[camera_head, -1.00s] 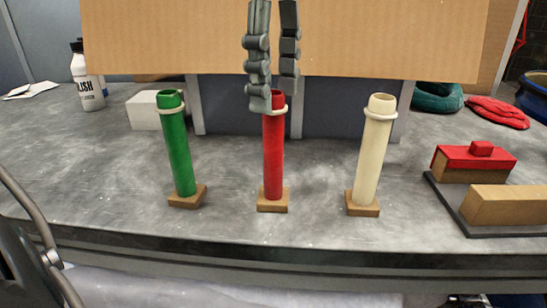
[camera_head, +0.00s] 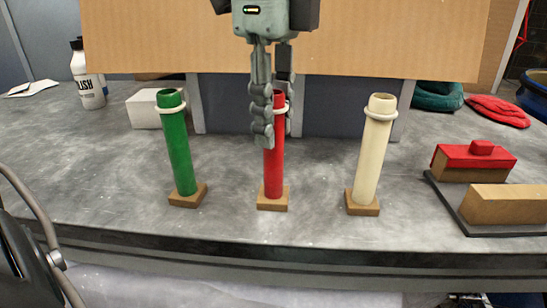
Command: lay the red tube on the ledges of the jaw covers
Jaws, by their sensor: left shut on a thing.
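The red tube (camera_head: 273,172) stands upright on a small wooden base (camera_head: 272,204) in the middle of the bench. My left gripper (camera_head: 272,120) points down from above, with its fingers on either side of the tube's upper part, shut on it. The fingers hide much of the tube's upper end and of the pale ring around it. At the right, a dark plate (camera_head: 450,206) carries two wooden blocks; the rear one has a red cover (camera_head: 474,158), the front one (camera_head: 505,206) shows bare wood. I cannot make out ledges there. My right gripper is not in view.
A green tube (camera_head: 178,155) and a cream tube (camera_head: 373,155) stand on wooden bases either side. A cardboard panel (camera_head: 400,40) rises behind. A white box (camera_head: 145,110) and a bottle (camera_head: 87,78) stand at the back left. Bare bench lies between the cream tube and the plate.

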